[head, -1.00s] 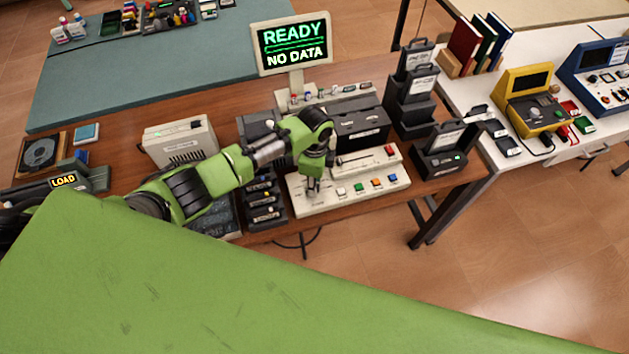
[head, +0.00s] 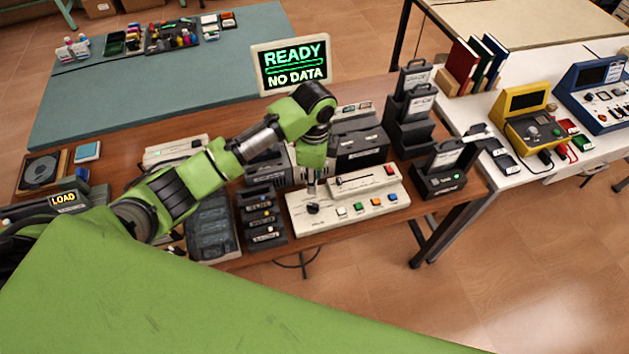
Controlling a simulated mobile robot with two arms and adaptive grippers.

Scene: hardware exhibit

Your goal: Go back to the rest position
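My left arm reaches in from the left over the brown desk (head: 130,146). Its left gripper (head: 312,186) points down above the left part of the cream control panel (head: 352,208). A black knob (head: 313,208) shows just below the fingertips; I cannot tell the gap between them. The fingers are small and seen from above, so whether they are open or shut is unclear. No held object shows. My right gripper is not in view. A large green part of my own body fills the lower left.
A monitor (head: 291,64) reading "READY / NO DATA" stands behind the arm. Black cartridge holders (head: 410,120) stand to the right, and a slotted black rack (head: 262,216) is left of the panel. A white table (head: 545,175) with yellow and blue devices is at right. Floor at lower right is clear.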

